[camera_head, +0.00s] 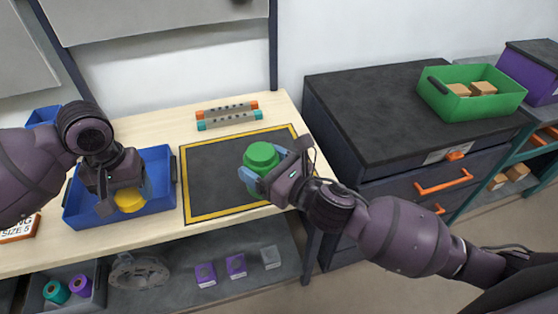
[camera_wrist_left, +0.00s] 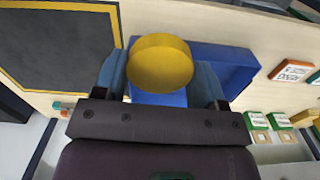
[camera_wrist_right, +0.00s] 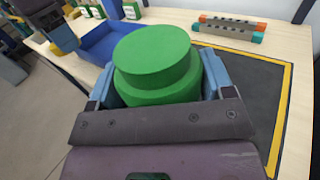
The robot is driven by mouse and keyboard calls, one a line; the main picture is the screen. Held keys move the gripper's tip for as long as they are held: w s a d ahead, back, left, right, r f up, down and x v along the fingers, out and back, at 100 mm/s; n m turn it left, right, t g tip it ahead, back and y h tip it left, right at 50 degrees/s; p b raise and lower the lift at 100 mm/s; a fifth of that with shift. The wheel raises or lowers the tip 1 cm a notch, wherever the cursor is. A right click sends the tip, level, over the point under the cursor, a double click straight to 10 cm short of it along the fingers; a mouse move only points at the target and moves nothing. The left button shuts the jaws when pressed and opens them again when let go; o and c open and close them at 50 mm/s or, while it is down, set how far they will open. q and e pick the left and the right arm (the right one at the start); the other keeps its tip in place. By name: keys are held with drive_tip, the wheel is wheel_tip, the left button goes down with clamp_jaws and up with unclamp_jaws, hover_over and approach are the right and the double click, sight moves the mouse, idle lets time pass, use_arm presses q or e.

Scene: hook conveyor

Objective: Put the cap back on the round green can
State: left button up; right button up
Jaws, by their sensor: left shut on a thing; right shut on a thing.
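The round green can (camera_head: 262,157) stands on the dark mat with the yellow border. My right gripper (camera_head: 268,178) is shut on it from the right side; the can's green top fills the middle of the right wrist view (camera_wrist_right: 155,65). My left gripper (camera_head: 128,190) is shut on a round yellow cap (camera_head: 130,200) and holds it above the blue tray. The cap also shows between the fingers in the left wrist view (camera_wrist_left: 160,62). The can and the cap are well apart.
The blue tray (camera_head: 75,215) sits left of the mat (camera_head: 205,170). Two grey bars with orange and teal ends (camera_head: 228,116) lie behind the mat. A dark cabinet (camera_head: 390,110) with a green crate (camera_head: 472,103) stands right of the table. The mat's left part is clear.

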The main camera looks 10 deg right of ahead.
drive_tip(key=shift+a+y, duration=0.3)
drive_tip(key=shift+a, duration=0.05)
